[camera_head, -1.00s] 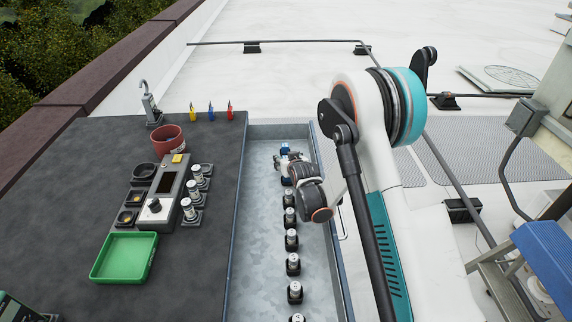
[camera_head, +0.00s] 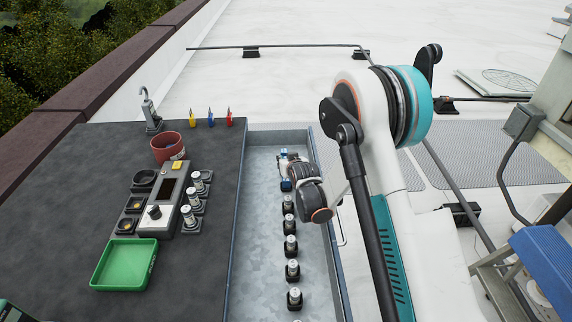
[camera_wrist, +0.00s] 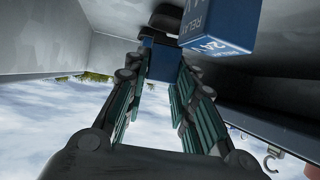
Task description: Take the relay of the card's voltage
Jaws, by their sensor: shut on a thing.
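My gripper (camera_head: 292,160) reaches down into the long metal trough, near its far end. In the wrist view its fingertips close on a blue block (camera_wrist: 163,62), whose label I cannot read. A blue relay (camera_wrist: 218,32) with white letters, seemingly "RELAY 24 V", shows beside the right finger, apart from the held block. In the head view a small blue piece (camera_head: 283,153) shows at the gripper's far side and another (camera_head: 286,186) just in front of it. The wrist partly hides this end of the row. No readable card with a voltage shows.
Several silver parts in black bases (camera_head: 291,245) line the trough (camera_head: 255,230). On the dark bench (camera_head: 80,200) are a grey device (camera_head: 167,197), a green tray (camera_head: 124,264), a red pot (camera_head: 167,147) and three coloured clips (camera_head: 211,118). The trough's walls are close around my gripper.

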